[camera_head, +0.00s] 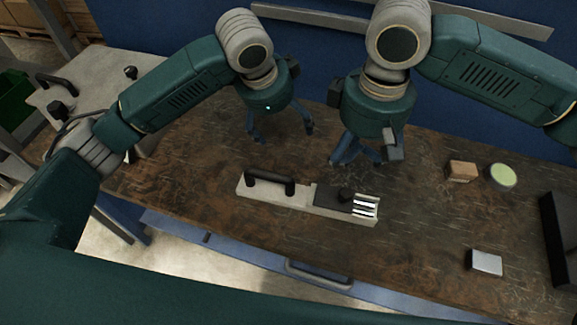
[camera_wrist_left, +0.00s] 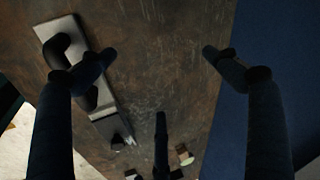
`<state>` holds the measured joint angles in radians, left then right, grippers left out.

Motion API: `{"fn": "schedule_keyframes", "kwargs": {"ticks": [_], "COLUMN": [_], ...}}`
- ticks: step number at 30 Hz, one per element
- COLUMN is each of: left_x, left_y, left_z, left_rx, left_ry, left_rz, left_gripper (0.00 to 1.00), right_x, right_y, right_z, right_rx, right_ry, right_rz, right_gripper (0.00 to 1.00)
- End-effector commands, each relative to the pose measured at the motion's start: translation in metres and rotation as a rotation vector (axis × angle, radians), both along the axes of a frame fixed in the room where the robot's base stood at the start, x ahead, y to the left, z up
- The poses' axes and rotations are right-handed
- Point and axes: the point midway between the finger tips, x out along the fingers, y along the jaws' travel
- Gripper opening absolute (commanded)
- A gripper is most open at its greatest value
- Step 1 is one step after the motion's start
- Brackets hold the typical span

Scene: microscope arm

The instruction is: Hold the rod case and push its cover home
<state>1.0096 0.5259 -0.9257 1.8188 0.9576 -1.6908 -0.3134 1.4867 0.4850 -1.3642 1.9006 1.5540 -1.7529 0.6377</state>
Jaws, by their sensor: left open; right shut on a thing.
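The rod case (camera_head: 301,200) is a long pale grey body lying on the bench, with a black bar handle (camera_head: 269,181) at its left end. A dark cover (camera_head: 332,199) with a black knob (camera_head: 347,194) lies on its right part; pale rods (camera_head: 364,207) show uncovered at the right end. My left gripper (camera_head: 280,131) is open and empty, behind and above the handle.
A wooden block (camera_head: 461,171) and a round green-topped tin (camera_head: 502,176) stand at the right. A pale small box (camera_head: 486,262) lies near the front right, beside a dark upright thing (camera_head: 556,240) at the edge. The wooden bench (camera_head: 420,240) is clear around the case.

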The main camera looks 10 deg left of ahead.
Motion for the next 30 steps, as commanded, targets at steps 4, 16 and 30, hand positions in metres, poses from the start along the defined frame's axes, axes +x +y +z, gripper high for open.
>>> {"fn": "schedule_keyframes", "kwargs": {"ticks": [4, 16, 30], "left_x": [-0.063, -0.127, -0.127], "left_y": [-0.029, -0.034, -0.034], "left_z": [-0.002, -0.014, -0.093], "left_rx": [0.085, 0.207, 0.205], "left_ry": [0.139, 0.287, 0.285], "left_rz": [-0.182, -0.362, -0.358], "left_gripper": [0.89, 0.89, 0.89], "right_x": [0.0, 0.0, 0.0], "right_y": [0.0, 0.0, 0.0], "right_z": [0.0, 0.0, 0.0], "right_rx": [0.0, 0.0, 0.0], "right_ry": [0.0, 0.0, 0.0], "right_rz": [0.0, 0.0, 0.0], "right_gripper": [0.31, 0.31, 0.31]}}
